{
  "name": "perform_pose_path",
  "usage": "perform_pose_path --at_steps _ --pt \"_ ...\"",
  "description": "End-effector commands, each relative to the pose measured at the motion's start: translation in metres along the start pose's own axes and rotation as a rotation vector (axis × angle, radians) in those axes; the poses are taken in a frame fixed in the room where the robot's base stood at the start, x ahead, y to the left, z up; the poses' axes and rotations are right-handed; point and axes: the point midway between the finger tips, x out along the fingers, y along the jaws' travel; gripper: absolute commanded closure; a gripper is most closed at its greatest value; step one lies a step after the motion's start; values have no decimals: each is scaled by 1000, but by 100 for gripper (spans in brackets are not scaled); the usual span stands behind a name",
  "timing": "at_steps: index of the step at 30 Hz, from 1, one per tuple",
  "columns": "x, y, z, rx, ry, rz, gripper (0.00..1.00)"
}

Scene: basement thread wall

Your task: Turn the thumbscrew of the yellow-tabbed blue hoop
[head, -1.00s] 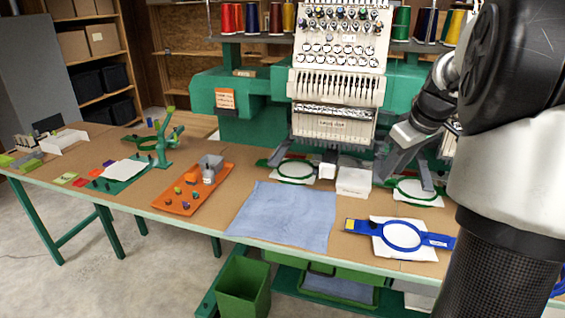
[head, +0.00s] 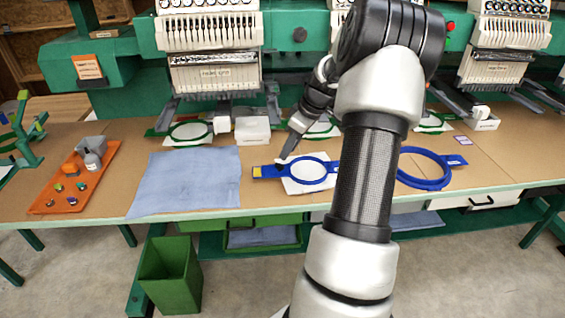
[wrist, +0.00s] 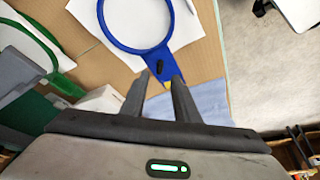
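The yellow-tabbed blue hoop (head: 270,172) lies flat on the table over a white sheet. Its yellow tab (head: 257,171) points left in the head view. In the wrist view, the blue hoop (wrist: 178,52) fills the top, and its dark thumbscrew (wrist: 159,66) sits on the blue arm beside the ring. My gripper (head: 281,161) is low over the hoop's tabbed end. In the wrist view, my gripper (wrist: 161,80) is open and empty, its fingertips just short of the thumbscrew. The yellow tab is mostly hidden behind the fingers there. I cannot tell the fingertips' height above it.
A larger blue hoop (head: 424,184) lies right of my arm. A blue cloth (head: 187,180) lies to the left, with an orange tray (head: 70,201) beyond it. A white box (head: 252,130) and green hoops (head: 190,132) on the machines stand behind.

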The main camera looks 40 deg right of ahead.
Motion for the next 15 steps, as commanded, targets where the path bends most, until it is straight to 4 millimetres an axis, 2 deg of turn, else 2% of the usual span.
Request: perform_pose_path --at_steps 1,6,10,15 --pt "14 -1 1 0 -1 -4 72" --pt "42 -1 0 1 -1 -2 72" --pt "55 0 0 1 0 -1 72" --pt "62 0 0 1 0 0 72"
